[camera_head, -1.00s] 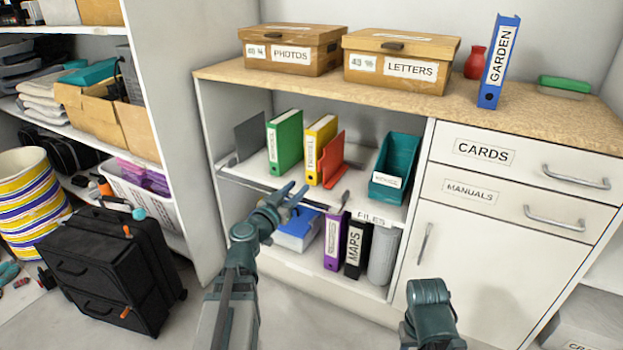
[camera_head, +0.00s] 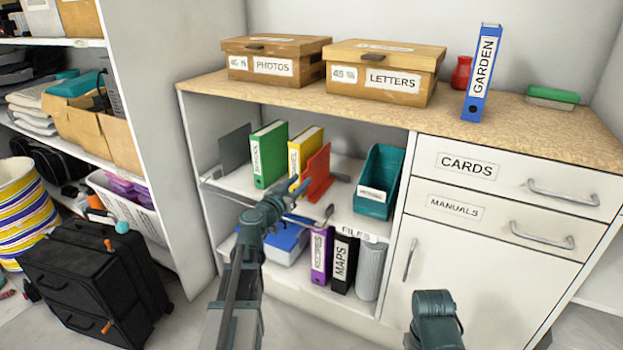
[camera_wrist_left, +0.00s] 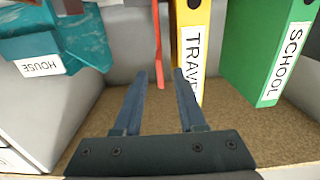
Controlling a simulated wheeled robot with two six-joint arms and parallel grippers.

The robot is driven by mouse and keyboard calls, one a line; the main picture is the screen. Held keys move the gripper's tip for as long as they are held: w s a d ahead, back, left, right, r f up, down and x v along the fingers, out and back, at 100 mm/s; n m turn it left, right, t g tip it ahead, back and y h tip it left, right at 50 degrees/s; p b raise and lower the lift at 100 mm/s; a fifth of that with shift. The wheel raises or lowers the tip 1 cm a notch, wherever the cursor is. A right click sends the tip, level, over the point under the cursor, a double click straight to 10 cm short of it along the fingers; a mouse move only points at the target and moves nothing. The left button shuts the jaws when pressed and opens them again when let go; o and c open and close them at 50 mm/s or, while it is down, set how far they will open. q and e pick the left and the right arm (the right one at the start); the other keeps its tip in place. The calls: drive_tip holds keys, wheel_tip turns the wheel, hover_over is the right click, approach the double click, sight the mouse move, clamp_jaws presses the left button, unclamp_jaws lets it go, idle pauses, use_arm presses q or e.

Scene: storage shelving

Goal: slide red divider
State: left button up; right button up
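The red divider (camera_head: 317,172) stands upright on the upper shelf, just right of the yellow binder (camera_head: 303,146). In the left wrist view the divider (camera_wrist_left: 158,45) shows edge-on as a thin red strip, ahead of the open fingers and between their lines. My left gripper (camera_wrist_left: 160,90) is open and empty, its right finger close before the yellow binder labelled TRAVEL. In the head view the left gripper (camera_head: 303,198) is at the shelf's front, in front of the divider. The right forearm (camera_head: 436,315) shows at the bottom; its gripper is out of view.
A green binder (camera_head: 268,153) stands left of the yellow one, with a grey divider (camera_head: 235,152) farther left. A teal HOUSE holder (camera_head: 378,181) stands at right, with free shelf between it and the red divider. Binders stand on the shelf below.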

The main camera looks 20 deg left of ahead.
use_arm(q)
drive_tip(key=shift+w, duration=0.9)
drive_tip(key=shift+d, duration=0.1)
clamp_jaws()
idle(0.7)
